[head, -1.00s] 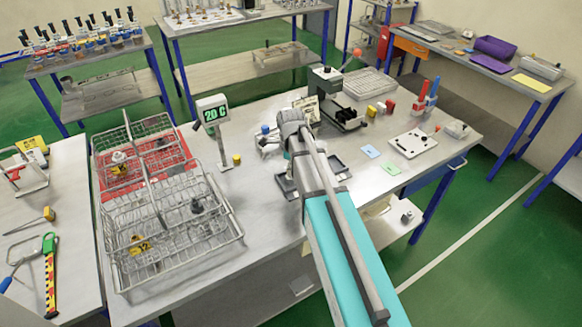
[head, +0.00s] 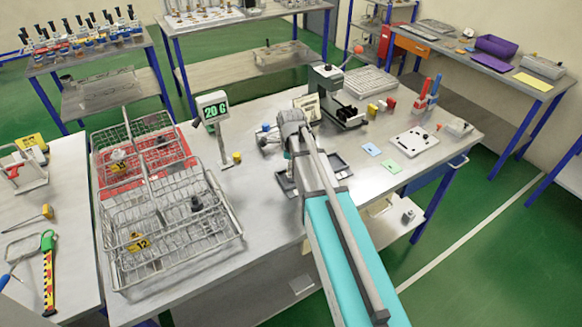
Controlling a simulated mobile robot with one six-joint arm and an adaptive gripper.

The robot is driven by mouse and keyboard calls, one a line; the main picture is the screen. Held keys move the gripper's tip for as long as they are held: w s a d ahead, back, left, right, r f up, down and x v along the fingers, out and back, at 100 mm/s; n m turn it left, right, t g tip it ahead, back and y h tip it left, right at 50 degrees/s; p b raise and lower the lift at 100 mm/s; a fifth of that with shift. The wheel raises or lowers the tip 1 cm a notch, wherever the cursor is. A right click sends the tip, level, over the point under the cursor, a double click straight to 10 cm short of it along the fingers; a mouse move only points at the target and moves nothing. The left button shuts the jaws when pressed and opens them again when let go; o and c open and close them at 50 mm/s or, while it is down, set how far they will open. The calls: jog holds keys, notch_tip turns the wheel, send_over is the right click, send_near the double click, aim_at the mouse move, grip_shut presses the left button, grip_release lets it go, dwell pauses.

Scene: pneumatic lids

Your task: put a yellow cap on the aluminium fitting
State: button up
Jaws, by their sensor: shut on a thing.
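A small yellow cap-like piece (head: 237,157) stands on the steel table, right of the wire baskets. I cannot make out the aluminium fitting for certain.
Wire baskets (head: 215,262) fill the table's left side. A display on a post (head: 212,107) stands behind the yellow piece. Dark trays (head: 343,163) lie beside my arm. A dark press (head: 345,110) stands at the back. Coloured cards and a white plate (head: 414,142) lie right.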

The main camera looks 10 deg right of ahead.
jog(key=shift+f+b, duration=0.35)
jog(key=shift+f, duration=0.05)
dwell(0.4)
jog(key=o, duration=0.8)
jog(key=shift+o, duration=1.2)
jog(key=shift+r, duration=0.1)
jog(key=shift+r+p, duration=3.45)
jog(key=shift+p, duration=0.15)
